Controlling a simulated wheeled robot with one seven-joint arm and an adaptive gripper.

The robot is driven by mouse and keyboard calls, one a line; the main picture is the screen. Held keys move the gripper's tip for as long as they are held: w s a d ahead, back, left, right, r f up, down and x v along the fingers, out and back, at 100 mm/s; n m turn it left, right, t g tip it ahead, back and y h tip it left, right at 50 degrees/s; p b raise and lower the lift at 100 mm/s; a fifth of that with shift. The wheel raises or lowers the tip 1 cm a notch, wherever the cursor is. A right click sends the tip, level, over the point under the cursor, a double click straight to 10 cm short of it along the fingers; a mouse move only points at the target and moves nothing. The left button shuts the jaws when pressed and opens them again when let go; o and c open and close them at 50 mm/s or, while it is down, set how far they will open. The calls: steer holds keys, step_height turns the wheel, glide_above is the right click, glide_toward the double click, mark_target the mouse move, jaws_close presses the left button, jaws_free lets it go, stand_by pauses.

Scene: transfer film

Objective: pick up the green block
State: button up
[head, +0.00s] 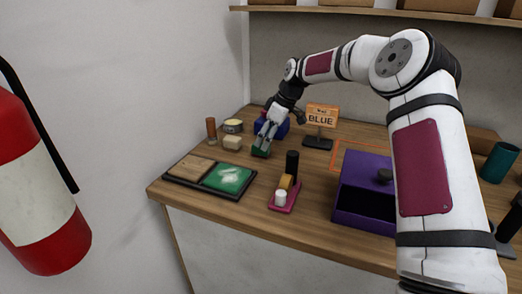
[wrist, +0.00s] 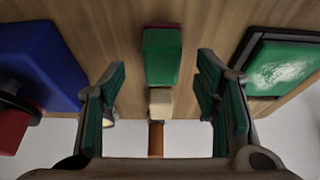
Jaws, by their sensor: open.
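The green block (wrist: 162,58) lies on the wooden table, centred between my open fingers and a little beyond their tips in the wrist view. A thin red edge shows at its far end. In the head view the green block (head: 261,152) is partly hidden by my gripper (head: 266,138), which points down over it. In the wrist view my gripper (wrist: 162,85) has both fingers spread wide, with nothing between the pads that looks held.
A blue object (head: 284,128) stands close to my gripper, with a "BLUE" sign (head: 321,116) beside it. A cream block (head: 232,143) and a brown cylinder (head: 211,130) stand left. A tray with a green pad (head: 227,178), a pink tray (head: 285,205) and a purple box (head: 362,205) are nearer.

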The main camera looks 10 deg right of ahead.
steer(key=x, duration=0.4)
steer(key=shift+f, duration=0.1)
steer(key=shift+s, duration=0.1)
steer(key=c, duration=1.3)
steer(key=shift+o, duration=0.2)
step_height(320, 180, up, 10)
steer(key=shift+r, duration=0.1)
